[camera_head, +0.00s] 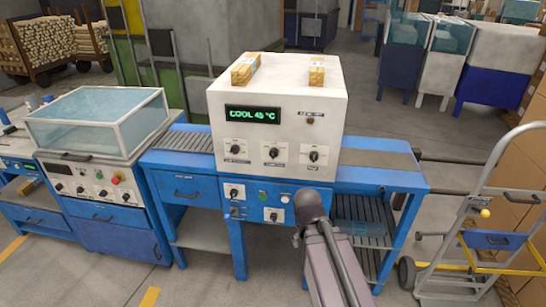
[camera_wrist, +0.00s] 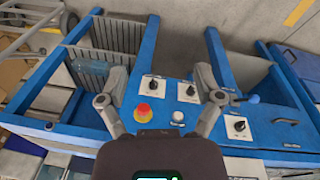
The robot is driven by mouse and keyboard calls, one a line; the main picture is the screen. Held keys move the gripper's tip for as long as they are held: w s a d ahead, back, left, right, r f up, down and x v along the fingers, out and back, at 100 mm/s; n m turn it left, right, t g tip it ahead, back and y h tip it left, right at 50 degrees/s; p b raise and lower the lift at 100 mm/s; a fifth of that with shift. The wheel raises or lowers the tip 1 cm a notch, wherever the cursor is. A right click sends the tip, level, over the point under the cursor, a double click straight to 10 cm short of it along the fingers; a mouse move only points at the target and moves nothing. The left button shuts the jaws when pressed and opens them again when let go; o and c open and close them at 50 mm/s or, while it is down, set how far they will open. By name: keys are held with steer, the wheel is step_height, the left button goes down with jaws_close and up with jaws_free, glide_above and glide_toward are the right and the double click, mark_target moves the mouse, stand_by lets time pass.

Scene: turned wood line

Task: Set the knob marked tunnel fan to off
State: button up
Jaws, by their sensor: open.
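Several black knobs on white plates show on the blue and white machine, and their labels are too small to read, so I cannot tell which is the tunnel fan knob. On the white housing (camera_head: 222,100) are a left knob (camera_head: 234,148), a middle knob (camera_head: 273,153) and a right knob (camera_head: 314,156). The blue panel below has an upper knob (camera_head: 234,192) and a lower knob (camera_head: 273,215). In the wrist view, two panel knobs (camera_wrist: 152,86) (camera_wrist: 188,91) and a side knob (camera_wrist: 238,126) show. My gripper (camera_wrist: 160,73) is open and empty over the panel. My arm hides part of the panel in the head view.
A red button (camera_wrist: 143,113) and a white button (camera_wrist: 178,117) sit near the panel knobs. A lit display (camera_head: 252,114) reads COOL with a temperature. Wood bundles (camera_head: 245,70) lie on the housing. A hand truck (camera_head: 490,210) stands at the right.

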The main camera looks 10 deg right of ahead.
steer(key=w+d+m+t+h+b, duration=0.2)
steer(key=w+d+t+h, duration=0.15)
steer(key=w, duration=0.35)
steer(key=n+t+b, duration=0.2)
steer(key=t+b, duration=0.4)
steer(key=t, duration=0.7)
glide_toward(273, 155)
steer(key=v, duration=0.3)
steer(key=shift+s+a+f, duration=0.1)
steer(key=shift+s+a, duration=0.05)
steer(key=shift+x, duration=6.95)
